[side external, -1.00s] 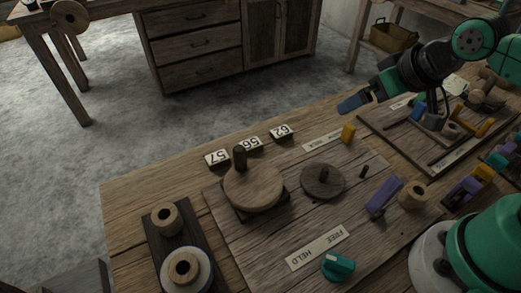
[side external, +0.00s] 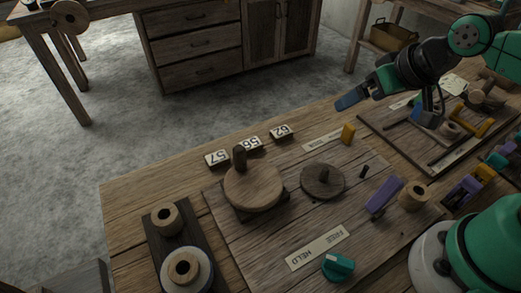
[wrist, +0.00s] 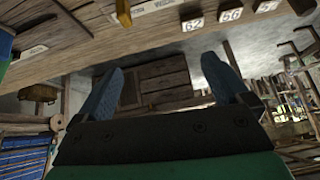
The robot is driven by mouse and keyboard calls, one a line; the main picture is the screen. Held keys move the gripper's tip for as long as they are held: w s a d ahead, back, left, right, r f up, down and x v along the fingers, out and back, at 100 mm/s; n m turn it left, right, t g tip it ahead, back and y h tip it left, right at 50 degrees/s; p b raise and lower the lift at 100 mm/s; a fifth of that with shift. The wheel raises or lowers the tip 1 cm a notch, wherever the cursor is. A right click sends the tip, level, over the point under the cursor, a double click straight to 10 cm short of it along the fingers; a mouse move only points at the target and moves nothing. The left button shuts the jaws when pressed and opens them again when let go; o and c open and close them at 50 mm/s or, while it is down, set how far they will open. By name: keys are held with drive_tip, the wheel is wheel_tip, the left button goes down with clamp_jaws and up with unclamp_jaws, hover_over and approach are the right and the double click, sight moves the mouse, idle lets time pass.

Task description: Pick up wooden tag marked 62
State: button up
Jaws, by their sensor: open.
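The wooden tag marked 62 (side external: 281,132) lies at the far edge of the table, rightmost in a row with the tags marked 56 (side external: 250,144) and 57 (side external: 218,158). In the wrist view the 62 tag (wrist: 192,24) is near the top, beyond the fingertips and between their lines. My gripper (side external: 350,101) is in the air to the right of the tag, apart from it, with blue fingers. In the wrist view the fingers of my gripper (wrist: 166,75) are spread wide with nothing between them.
A round wooden disc with an upright peg (side external: 253,187) stands close in front of the tags. A yellow block (side external: 348,134) stands to the right of the 62 tag. A darker disc (side external: 322,181) and a purple piece (side external: 384,196) are nearer. Floor lies beyond the table edge.

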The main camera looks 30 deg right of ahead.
sight(282, 131)
drive_tip(key=w+a+f+m+y, duration=0.1)
drive_tip(key=w+f+m+y, duration=0.1)
drive_tip(key=m, duration=0.5)
drive_tip(key=w+a+f+m+g+y, duration=0.1)
drive_tip(key=w+f+m+y, duration=0.1)
drive_tip(key=w+m+y, duration=0.3)
drive_tip(key=w+a+f+m+g+y, duration=0.1)
drive_tip(key=w+f+m+y, duration=0.2)
drive_tip(key=m, duration=0.6)
drive_tip(key=shift+w+a+m+y, duration=0.2)
drive_tip(key=shift+w+m+y, duration=0.3)
drive_tip(key=shift+y, duration=0.6)
drive_tip(key=shift+f, duration=1.75)
wheel_tip(282, 131, down, 2)
drive_tip(key=shift+w+f, duration=0.1)
drive_tip(key=shift+f+x, duration=0.25)
drive_tip(key=shift+x, duration=0.85)
drive_tip(key=shift+w+a+f, duration=0.1)
drive_tip(key=shift+a+f, duration=0.1)
drive_tip(key=shift+a, duration=0.15)
clamp_jaws()
drive_tip(key=shift+r, duration=0.2)
